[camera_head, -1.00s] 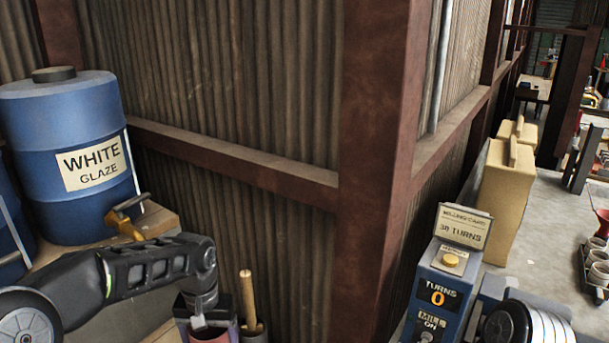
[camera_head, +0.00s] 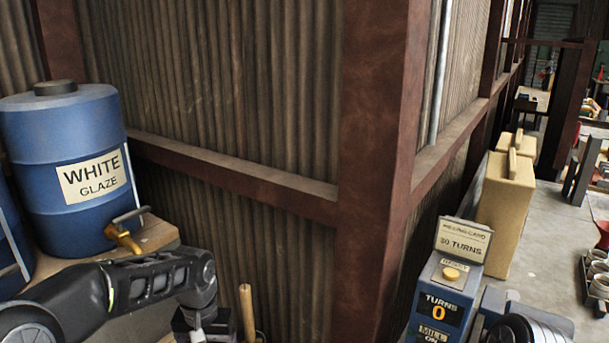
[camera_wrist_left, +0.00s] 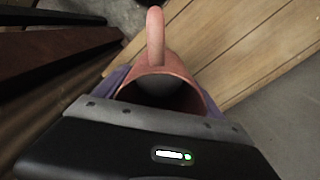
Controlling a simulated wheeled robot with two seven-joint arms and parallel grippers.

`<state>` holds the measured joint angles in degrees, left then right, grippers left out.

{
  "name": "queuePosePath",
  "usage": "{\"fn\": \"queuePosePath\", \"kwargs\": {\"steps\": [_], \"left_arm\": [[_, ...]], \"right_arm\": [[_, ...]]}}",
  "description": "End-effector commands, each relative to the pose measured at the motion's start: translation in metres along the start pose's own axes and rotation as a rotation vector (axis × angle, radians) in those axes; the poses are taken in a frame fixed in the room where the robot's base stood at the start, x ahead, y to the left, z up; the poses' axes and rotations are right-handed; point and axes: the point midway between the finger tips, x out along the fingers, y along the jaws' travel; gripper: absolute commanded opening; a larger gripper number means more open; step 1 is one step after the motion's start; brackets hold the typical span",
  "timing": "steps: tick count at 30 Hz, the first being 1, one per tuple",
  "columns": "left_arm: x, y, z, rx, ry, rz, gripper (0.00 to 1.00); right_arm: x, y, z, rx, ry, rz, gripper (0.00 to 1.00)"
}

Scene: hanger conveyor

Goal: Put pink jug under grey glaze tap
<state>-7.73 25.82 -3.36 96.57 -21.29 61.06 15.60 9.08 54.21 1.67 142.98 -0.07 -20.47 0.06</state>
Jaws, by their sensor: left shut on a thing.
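The pink jug (camera_wrist_left: 180,75) shows in the left wrist view, its loop handle (camera_wrist_left: 155,35) pointing to the top and its dark mouth open. My left gripper (camera_wrist_left: 160,98) is shut on it. In the head view my left gripper (camera_head: 200,335) is at the bottom edge, and the jug is out of sight below it. A blue drum labelled white glaze (camera_head: 70,160) stands at the left with a brass tap (camera_head: 125,235). No label for grey glaze is visible; a second blue drum (camera_head: 10,245) is cut off at the left edge. My right gripper is out of view.
The wooden shelf (camera_head: 155,235) lies under the drum; planks (camera_wrist_left: 245,45) also show beyond the jug. A wooden stick (camera_head: 247,310) stands right of my left gripper. A corrugated wall (camera_head: 230,90) and rusty post (camera_head: 375,150) rise behind. A mill control box (camera_head: 445,290) stands at right.

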Motion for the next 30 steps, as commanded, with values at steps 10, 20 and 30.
{"fn": "queuePosePath", "kwargs": {"steps": [10,20,30], "left_arm": [[0.0,0.0,0.0,-0.001,0.001,0.0,0.23],[0.0,0.0,0.0,-0.001,0.001,0.0,0.23],[-0.007,-0.03,0.0,-0.065,0.013,0.002,0.23]], "right_arm": [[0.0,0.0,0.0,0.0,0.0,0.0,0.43],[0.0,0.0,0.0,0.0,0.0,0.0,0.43],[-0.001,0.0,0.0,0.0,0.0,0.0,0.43]]}}
